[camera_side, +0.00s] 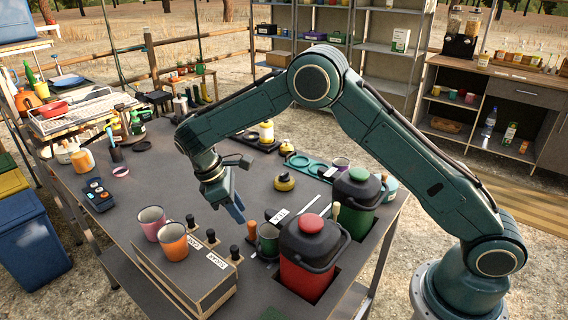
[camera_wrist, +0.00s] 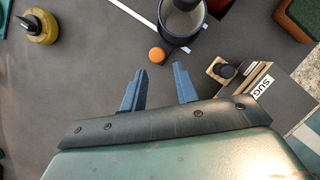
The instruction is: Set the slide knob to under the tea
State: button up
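An upright orange knob (camera_side: 252,230), which looks like the slide knob, stands left of a dark green mug (camera_side: 268,238). In the wrist view the knob (camera_wrist: 156,54) appears from above, close to the mug's rim (camera_wrist: 182,20); its track cannot be made out. My gripper (camera_side: 236,208) is above the table, behind and left of the knob in the side view. In the wrist view my gripper (camera_wrist: 159,86) has its fingers apart with nothing between them, and the knob shows beyond the tips. I cannot tell which place is marked tea.
A red jug (camera_side: 308,270) and a green jug (camera_side: 357,205) stand at the right. A yellow-and-black knob (camera_side: 284,182) is behind.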

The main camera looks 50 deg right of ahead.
jog(key=shift+v, duration=2.35)
jog(key=shift+r, duration=0.15)
jog(key=s+d+r+m+t+y, duration=0.1)
jog(key=s+d+r+m+t, duration=0.1)
jog(key=s+d+r, duration=0.55)
jog(key=s+d+r+m+t, duration=0.2)
jog(key=s+r, duration=0.3)
jog(key=r, duration=0.5)
jog(key=s+f+m+t+y, duration=0.1)
jog(key=s+m+t, duration=0.3)
jog(key=s, duration=1.5)
jog(key=shift+s+f+m+t+y, duration=0.2)
jog(key=shift+m+t+y, duration=0.2)
jog(key=shift+m+y, duration=0.15)
